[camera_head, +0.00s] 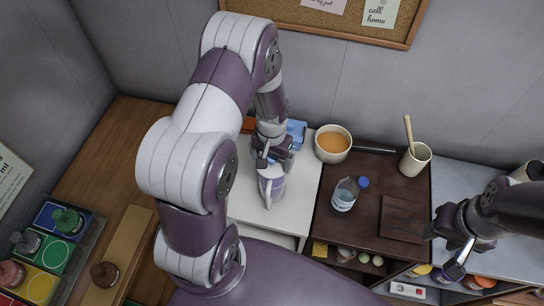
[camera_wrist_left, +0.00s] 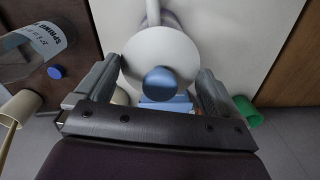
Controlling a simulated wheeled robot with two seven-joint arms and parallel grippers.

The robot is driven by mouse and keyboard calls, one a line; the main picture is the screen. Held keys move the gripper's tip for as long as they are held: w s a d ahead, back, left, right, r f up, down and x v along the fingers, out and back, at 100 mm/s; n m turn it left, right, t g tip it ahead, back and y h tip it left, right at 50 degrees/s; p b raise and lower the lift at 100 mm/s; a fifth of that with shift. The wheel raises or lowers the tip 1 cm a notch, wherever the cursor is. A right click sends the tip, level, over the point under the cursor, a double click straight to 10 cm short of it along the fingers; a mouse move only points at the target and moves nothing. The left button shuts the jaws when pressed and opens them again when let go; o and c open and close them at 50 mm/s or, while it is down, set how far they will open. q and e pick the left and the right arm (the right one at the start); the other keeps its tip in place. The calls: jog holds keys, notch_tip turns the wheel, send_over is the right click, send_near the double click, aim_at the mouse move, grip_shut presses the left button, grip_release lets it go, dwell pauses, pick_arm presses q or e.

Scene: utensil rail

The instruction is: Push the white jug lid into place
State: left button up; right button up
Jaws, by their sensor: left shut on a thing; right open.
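The jug (camera_head: 271,187), pale lavender and white, stands on the white board with its handle toward the front. In the left wrist view, the round white jug lid (camera_wrist_left: 142,52) with a blue knob (camera_wrist_left: 160,82) is between the fingers of my left gripper (camera_wrist_left: 158,90), over the jug. The jug's handle (camera_wrist_left: 152,12) shows beyond the lid. Whether the lid is fully seated is hidden. My right gripper (camera_head: 450,254) is open and empty at the right.
A blue object (camera_head: 297,132) stands close behind the jug. The white board (camera_head: 300,197) is clear right of the jug.

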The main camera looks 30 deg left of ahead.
pick_arm(q)
jog(key=shift+f, duration=0.15)
jog(key=o, duration=0.6)
jog(key=shift+w+r, duration=0.1)
jog(key=shift+r, duration=0.3)
notch_tip(320, 180, up, 12)
jog(key=b, duration=0.3)
